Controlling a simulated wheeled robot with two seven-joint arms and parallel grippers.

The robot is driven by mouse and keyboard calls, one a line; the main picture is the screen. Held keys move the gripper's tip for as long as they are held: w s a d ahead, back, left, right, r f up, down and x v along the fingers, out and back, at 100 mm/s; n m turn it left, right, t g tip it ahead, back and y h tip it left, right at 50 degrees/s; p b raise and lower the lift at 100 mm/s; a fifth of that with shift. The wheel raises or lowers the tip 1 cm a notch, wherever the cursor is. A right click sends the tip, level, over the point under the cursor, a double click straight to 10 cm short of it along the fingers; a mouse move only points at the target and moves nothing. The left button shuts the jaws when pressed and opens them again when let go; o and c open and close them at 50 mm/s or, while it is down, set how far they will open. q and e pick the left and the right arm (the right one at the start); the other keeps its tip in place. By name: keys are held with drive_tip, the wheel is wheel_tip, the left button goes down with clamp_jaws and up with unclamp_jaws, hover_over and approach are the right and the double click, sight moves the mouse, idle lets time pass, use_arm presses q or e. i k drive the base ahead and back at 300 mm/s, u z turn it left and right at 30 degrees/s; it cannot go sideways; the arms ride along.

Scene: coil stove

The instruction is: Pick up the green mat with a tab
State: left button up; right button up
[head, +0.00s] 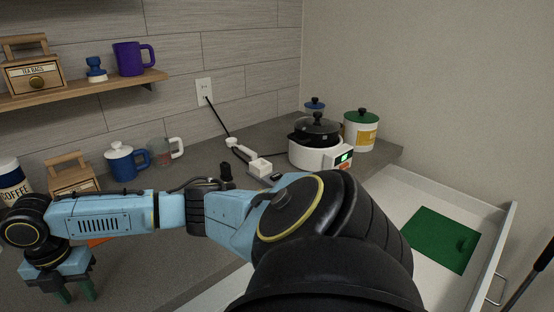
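The green mat (432,232) lies flat in the open white drawer at the right of the head view. Its raised green tab (463,243) is near the mat's right edge. My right arm crosses the middle of the view and reaches left. My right gripper (80,295) hangs over the counter at the lower left, far from the mat. Its two green-tipped fingers look apart, with nothing seen between them. My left gripper is not in view.
The drawer's white front wall (497,246) stands up at the right. A cooker (320,152) and a green-lidded canister (361,130) stand on the counter (215,158) behind the drawer. A blue lidded mug (124,162) and other containers stand at the left. My arm hides part of the drawer.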

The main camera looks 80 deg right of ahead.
sight(449, 244)
drive_tip(key=u, duration=0.25)
drive_tip(key=k, duration=1.15)
drive_tip(key=u, duration=1.5)
drive_tip(key=k, duration=0.55)
drive_tip(key=z, duration=3.75)
